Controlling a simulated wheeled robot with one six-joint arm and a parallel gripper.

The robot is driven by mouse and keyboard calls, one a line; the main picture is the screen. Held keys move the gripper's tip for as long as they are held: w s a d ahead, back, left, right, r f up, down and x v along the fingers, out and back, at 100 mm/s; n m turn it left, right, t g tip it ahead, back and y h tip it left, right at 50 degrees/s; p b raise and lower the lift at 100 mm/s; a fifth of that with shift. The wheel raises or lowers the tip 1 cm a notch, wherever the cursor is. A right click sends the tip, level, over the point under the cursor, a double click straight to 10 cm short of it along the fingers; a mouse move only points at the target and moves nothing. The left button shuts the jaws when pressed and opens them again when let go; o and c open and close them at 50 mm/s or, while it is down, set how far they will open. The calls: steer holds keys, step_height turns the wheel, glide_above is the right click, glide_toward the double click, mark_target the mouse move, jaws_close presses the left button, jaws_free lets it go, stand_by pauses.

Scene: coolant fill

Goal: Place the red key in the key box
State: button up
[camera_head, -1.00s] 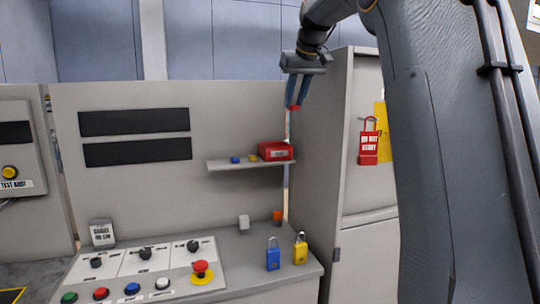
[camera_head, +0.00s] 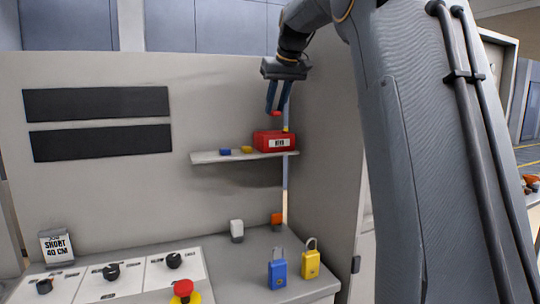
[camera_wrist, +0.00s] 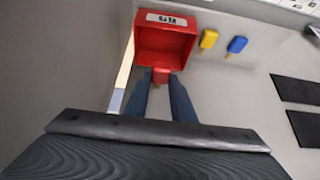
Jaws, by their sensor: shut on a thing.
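The red key (camera_head: 275,113) is held between the fingertips of my gripper (camera_head: 277,108). It also shows in the wrist view (camera_wrist: 161,75), at the near edge of the box opening. The key box (camera_head: 274,142) is red with a white label and stands at the right end of a small wall shelf. In the wrist view the key box (camera_wrist: 166,20) has an open top and looks empty where I see into it. In the head view my gripper is above the box with the key apart from it. My gripper is shut on the key.
A blue key (camera_head: 225,152) and a yellow key (camera_head: 246,150) lie on the shelf (camera_head: 205,158) left of the box. A cabinet wall (camera_head: 325,150) rises close on the right. Blue (camera_head: 277,270) and yellow (camera_head: 310,262) padlocks stand on the console below.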

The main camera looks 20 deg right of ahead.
mark_target(275, 137)
step_height(275, 137, down, 10)
steer(key=shift+d+f+p, duration=0.1)
steer(key=shift+f+p, duration=0.05)
steer(key=shift+p, duration=0.4)
steer(key=shift+f, duration=0.1)
steer(key=o, duration=1)
steer(key=shift+w, duration=0.1)
steer(key=b+v, duration=0.1)
steer(key=v, duration=1.1)
steer(key=shift+b, duration=0.3)
